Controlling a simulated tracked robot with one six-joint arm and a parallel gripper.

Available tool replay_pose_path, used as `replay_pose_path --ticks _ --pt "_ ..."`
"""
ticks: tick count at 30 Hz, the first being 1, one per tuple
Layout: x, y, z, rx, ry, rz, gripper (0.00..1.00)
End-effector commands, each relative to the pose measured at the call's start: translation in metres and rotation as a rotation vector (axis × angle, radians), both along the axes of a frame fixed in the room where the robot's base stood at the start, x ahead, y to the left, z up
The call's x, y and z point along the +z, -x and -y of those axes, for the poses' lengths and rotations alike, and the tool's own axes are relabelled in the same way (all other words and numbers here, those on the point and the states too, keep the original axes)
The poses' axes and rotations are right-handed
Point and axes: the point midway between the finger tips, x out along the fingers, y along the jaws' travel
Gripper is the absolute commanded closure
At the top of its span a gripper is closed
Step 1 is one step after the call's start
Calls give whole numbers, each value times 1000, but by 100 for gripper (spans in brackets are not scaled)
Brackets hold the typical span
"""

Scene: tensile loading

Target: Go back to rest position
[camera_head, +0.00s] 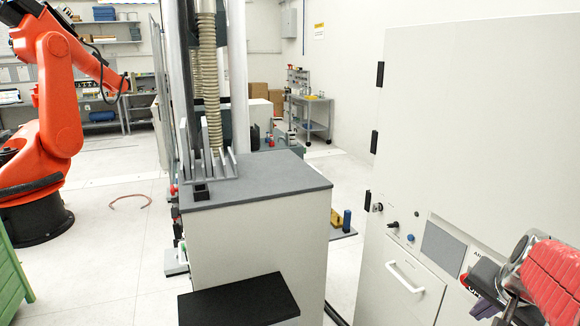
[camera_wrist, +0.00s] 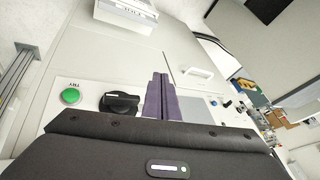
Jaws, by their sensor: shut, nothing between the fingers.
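My gripper (camera_head: 482,302) is at the lower right in the head view, in front of the lower panel of a large white cabinet (camera_head: 470,120). In the wrist view the two fingers (camera_wrist: 158,97) are together and hold nothing. They point towards the cabinet's panel, which carries a green button (camera_wrist: 70,96) and a black rotary knob (camera_wrist: 120,102). I cannot tell the exact gap between fingertips and panel.
A grey-topped bench (camera_head: 270,180) with a slotted rack (camera_head: 207,165) stands in the middle. A black step-like block (camera_head: 238,300) is in front. An orange robot arm (camera_head: 55,100) is at the left.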

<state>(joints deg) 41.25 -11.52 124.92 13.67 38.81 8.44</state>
Motion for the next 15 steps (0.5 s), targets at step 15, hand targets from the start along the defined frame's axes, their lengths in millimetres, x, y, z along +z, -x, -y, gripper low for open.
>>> replay_pose_path --ticks 15 --pt "-11 55 -157 511 124 -176 100"
